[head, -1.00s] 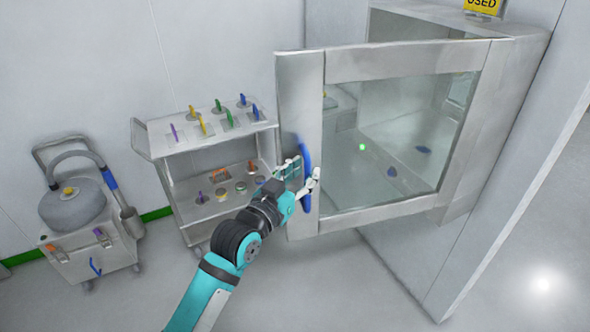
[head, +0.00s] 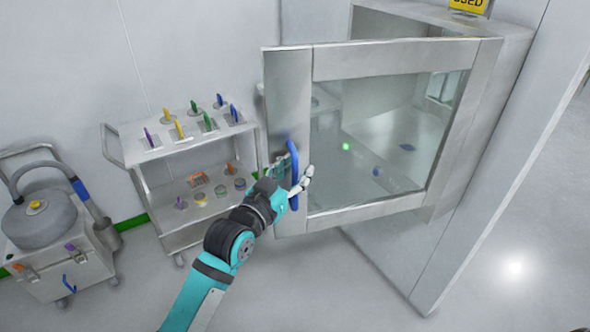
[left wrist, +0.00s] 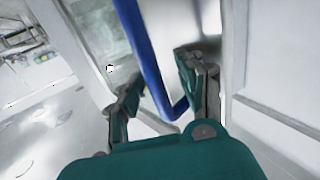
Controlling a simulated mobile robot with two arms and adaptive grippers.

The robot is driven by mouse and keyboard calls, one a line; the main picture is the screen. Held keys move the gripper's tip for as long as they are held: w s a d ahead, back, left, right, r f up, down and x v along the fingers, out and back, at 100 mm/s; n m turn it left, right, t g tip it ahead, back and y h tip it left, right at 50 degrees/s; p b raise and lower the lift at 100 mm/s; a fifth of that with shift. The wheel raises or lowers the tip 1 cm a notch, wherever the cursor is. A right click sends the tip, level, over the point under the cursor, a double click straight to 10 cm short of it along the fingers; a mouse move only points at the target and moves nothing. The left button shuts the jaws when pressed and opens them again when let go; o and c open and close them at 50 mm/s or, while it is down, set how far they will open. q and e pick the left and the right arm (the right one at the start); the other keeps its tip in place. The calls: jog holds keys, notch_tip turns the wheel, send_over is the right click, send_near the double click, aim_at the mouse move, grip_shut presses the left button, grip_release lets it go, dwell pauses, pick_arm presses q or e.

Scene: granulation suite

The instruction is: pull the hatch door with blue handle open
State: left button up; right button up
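The hatch door (head: 290,92) is a metal frame with a glass pane, and it stands ajar, swung out from the cabinet (head: 480,200). Its blue handle (head: 292,160) runs upright along the door's left side. My left gripper (head: 291,178) is at the handle's lower half, with one finger on each side of it. In the left wrist view the blue handle (left wrist: 143,50) passes between the spread fingers of the left gripper (left wrist: 158,92). A gap shows beside the handle, so the fingers look open around it. My right gripper is in neither view.
A metal trolley (head: 150,205) with coloured-handled items stands behind, left of the door. A wheeled vacuum unit (head: 60,262) stands at the far left. A yellow sign (head: 469,5) is on top of the cabinet. The floor in front is clear.

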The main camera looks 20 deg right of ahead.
pick_arm(q)
jog(key=v, duration=1.2)
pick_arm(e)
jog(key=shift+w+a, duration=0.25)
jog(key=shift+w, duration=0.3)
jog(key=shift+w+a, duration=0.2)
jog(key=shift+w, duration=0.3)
